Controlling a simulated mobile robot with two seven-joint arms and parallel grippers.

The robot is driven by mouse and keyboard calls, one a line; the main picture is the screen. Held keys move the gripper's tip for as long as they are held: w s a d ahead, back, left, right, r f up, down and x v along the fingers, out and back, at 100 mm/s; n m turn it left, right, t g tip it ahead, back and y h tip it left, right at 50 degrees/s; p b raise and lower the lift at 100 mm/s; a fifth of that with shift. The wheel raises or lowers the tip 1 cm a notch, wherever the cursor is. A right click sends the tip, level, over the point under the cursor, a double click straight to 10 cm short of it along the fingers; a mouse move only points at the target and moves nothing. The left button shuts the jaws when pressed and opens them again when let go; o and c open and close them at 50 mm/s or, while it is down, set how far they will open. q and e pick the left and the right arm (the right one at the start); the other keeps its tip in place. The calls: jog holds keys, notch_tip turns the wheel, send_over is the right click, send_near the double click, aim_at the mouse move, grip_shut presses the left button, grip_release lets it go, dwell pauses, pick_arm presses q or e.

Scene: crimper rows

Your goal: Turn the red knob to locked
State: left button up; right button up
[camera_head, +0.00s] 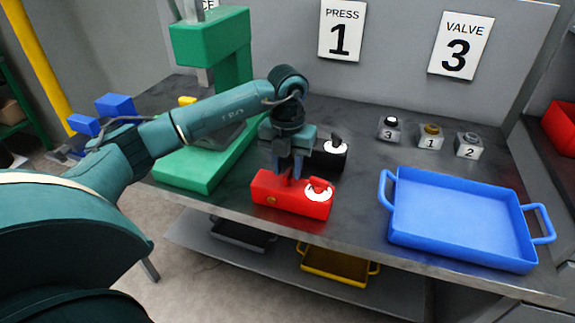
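A red box (285,198) stands near the front edge of the bench. On its right part a red knob (319,183) sits on a white dial; the dial's markings are too small to read. My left gripper (290,174) points down just above and behind the left part of the red box, to the left of the knob. Its fingertips are small and partly hidden, so I cannot tell whether they are apart or touch the box. A black box (331,160) with a black knob stands behind, partly hidden by my gripper. My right gripper is out of view.
A green press (215,45) stands behind my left arm. A blue tray (462,218) lies on the right of the bench (352,228). Several small numbered blocks (430,138) stand behind it. Signs (340,30) hang on the wall. A yellow tray (338,264) is on the lower shelf.

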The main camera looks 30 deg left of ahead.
pick_arm(q)
jog(key=shift+f, duration=0.4)
jog(key=shift+c, duration=0.4)
grip_shut()
